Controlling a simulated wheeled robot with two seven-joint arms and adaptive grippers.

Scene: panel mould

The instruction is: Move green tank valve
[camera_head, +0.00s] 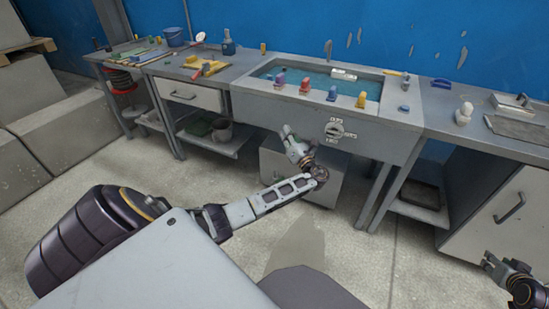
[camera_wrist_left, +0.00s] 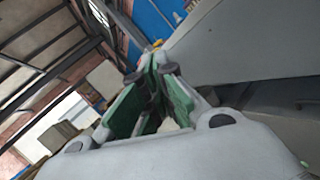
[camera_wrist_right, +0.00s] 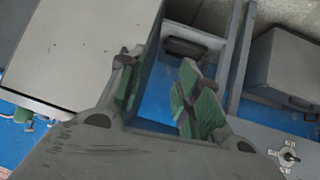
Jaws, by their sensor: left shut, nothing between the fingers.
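I cannot make out a green one there. A small green object (camera_wrist_right: 22,116) shows at the left edge of the right wrist view; I cannot tell what it is. My left gripper (camera_head: 287,130) is shut and empty, in front of the tank below its rim. My right gripper (camera_head: 498,262) is open and empty, low at the right, away from the tank.
A dial (camera_head: 335,130) sits on the tank's front. The left workbench (camera_head: 185,72) holds tools and a blue bucket (camera_head: 175,37). The right workbench (camera_head: 455,127) carries a white figure (camera_head: 464,112) and a grey tray (camera_head: 515,128). Floor in front is clear.

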